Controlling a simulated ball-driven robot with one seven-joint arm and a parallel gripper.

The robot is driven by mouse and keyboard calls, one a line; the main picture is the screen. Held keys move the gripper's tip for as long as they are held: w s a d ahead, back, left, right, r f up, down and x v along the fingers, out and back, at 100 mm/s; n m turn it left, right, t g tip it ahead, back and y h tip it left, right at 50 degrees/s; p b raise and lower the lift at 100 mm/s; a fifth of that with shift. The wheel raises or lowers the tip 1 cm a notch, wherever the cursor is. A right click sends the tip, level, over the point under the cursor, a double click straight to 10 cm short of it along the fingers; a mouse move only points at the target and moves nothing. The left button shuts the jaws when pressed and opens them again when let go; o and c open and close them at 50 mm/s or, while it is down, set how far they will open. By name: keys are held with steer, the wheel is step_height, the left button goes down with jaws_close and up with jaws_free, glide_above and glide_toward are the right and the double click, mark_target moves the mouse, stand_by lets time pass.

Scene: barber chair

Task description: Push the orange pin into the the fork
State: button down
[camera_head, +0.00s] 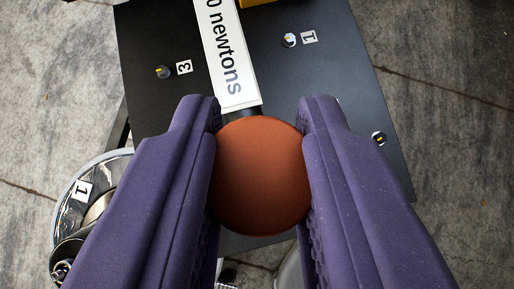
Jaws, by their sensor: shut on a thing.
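My gripper (260,160) has two purple fingers that reach up from the bottom of the view. They are shut on the round orange pin head (262,176), one finger on each side. Only the rounded end of the orange pin shows; its shaft is hidden behind the head. A dark part shows just above the head, below a white label strip (225,50) reading "0 newtons". I cannot make out the fork; it may be hidden behind the pin and fingers.
A black plate (340,75) with small knobs, one (163,72) beside a "3" tag and one (290,40) beside a "1" tag, lies behind the pin. A round chrome part (80,190) is at lower left. Grey concrete floor (450,60) surrounds it. A yellow part (257,3) shows at the top.

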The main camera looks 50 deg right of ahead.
steer(key=shift+f+b, duration=0.4)
steer(key=shift+f, duration=0.45)
steer(key=shift+p, duration=0.65)
stand_by(1.0)
steer(key=shift+f+b, duration=2.2)
steer(key=shift+f, duration=0.8)
steer(key=c, duration=0.8)
jaws_free()
steer(key=shift+a+r+p, duration=0.25)
steer(key=shift+r+p, duration=0.05)
steer(key=shift+r, duration=0.1)
steer(key=p+v, duration=0.2)
steer(key=v, duration=0.5)
steer(key=shift+s, duration=0.15)
steer(key=shift+a, duration=0.1)
